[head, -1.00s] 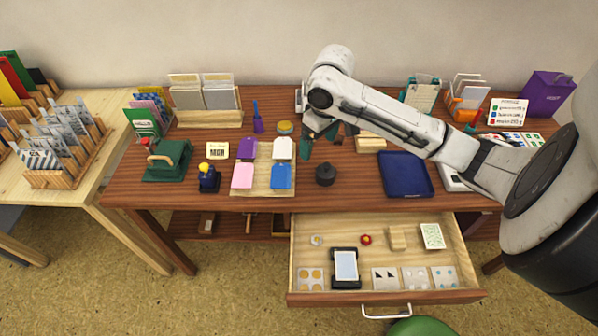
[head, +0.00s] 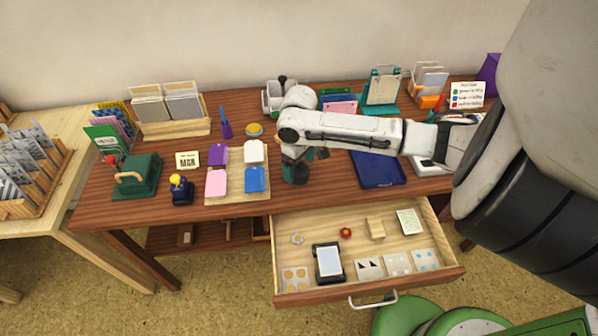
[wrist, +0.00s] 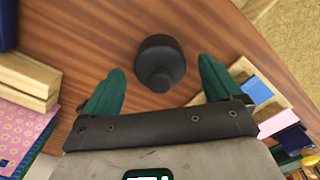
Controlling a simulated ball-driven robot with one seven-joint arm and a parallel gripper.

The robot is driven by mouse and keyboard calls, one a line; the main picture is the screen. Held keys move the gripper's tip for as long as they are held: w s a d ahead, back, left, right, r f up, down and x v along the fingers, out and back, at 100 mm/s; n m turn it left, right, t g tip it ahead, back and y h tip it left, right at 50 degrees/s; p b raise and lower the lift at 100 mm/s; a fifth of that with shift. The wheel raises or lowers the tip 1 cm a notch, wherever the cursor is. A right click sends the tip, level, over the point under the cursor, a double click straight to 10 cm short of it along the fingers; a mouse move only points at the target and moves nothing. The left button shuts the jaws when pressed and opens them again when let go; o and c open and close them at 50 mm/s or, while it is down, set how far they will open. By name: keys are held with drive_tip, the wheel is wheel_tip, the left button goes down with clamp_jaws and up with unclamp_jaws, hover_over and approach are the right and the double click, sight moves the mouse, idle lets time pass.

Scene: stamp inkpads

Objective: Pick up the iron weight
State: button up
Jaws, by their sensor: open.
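The iron weight is a dark, squat cylinder with a knob on top. In the wrist view the iron weight (wrist: 159,55) stands on the brown tabletop, just ahead of and between my gripper's spread green fingers. My gripper (wrist: 161,72) is open, with a gap between each finger and the weight. In the head view my gripper (head: 303,163) is low over the desk's front half, right of the coloured tags. There the weight (head: 301,176) is partly hidden behind the fingers.
An open drawer (head: 298,221) juts out below the desk front. A wooden board with coloured tags (head: 237,198) lies left of my gripper, and a dark blue tray (head: 377,182) lies to its right. Wooden blocks (wrist: 25,78) show at left in the wrist view.

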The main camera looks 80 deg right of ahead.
drive_tip(key=shift+f, duration=0.65)
drive_tip(key=shift+c, duration=0.3)
clamp_jaws()
